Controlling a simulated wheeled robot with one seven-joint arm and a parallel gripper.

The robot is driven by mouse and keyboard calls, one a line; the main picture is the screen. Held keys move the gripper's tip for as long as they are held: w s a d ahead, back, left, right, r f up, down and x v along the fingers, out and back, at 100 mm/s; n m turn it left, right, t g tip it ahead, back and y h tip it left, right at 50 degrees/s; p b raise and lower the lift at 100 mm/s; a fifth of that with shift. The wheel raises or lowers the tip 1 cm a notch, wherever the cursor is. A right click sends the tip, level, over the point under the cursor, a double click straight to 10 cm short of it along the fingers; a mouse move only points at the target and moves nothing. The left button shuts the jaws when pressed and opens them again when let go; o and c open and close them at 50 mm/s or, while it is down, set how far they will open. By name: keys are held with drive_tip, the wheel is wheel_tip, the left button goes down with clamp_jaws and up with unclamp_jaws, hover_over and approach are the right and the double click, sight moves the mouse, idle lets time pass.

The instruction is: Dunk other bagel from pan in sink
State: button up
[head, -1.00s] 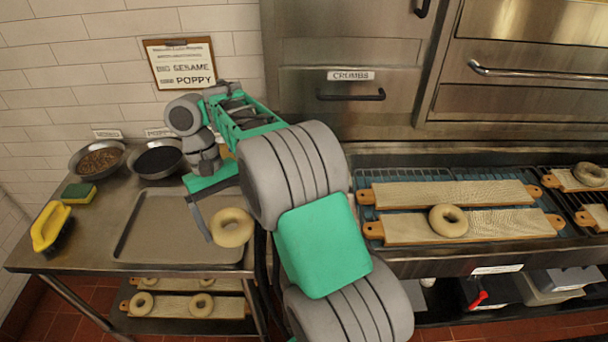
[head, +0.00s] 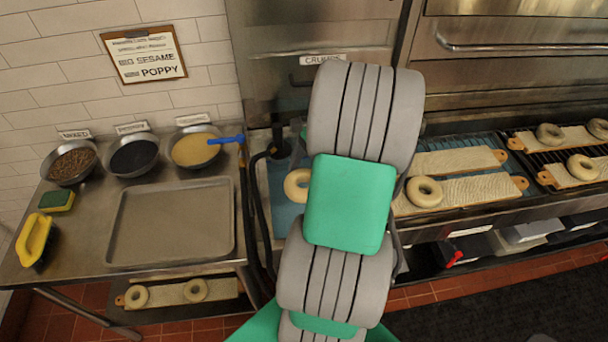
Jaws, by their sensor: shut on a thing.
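A pale bagel (head: 297,185) shows at the left edge of my arm, partly covered by it. It appears above or on a blue surface (head: 283,215), perhaps the sink water; I cannot tell whether they touch. My gripper is hidden behind my own arm, so its hold on the bagel does not show. The metal pan (head: 170,225) on the steel table at left is empty.
Bowls of mixed seeds (head: 72,163), poppy (head: 134,156) and sesame (head: 196,148) line the wall. A yellow brush (head: 35,238) and a sponge (head: 57,200) lie at left. Bagel boards (head: 470,190) lie at right. Two bagels sit on a lower shelf.

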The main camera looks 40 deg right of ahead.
wheel_tip(320, 180, down, 16)
drive_tip(key=b, duration=1.2)
drive_tip(key=shift+f, duration=0.1)
idle(0.7)
wheel_tip(320, 180, up, 13)
drive_tip(key=p, duration=1.4)
drive_tip(key=shift+p, duration=0.3)
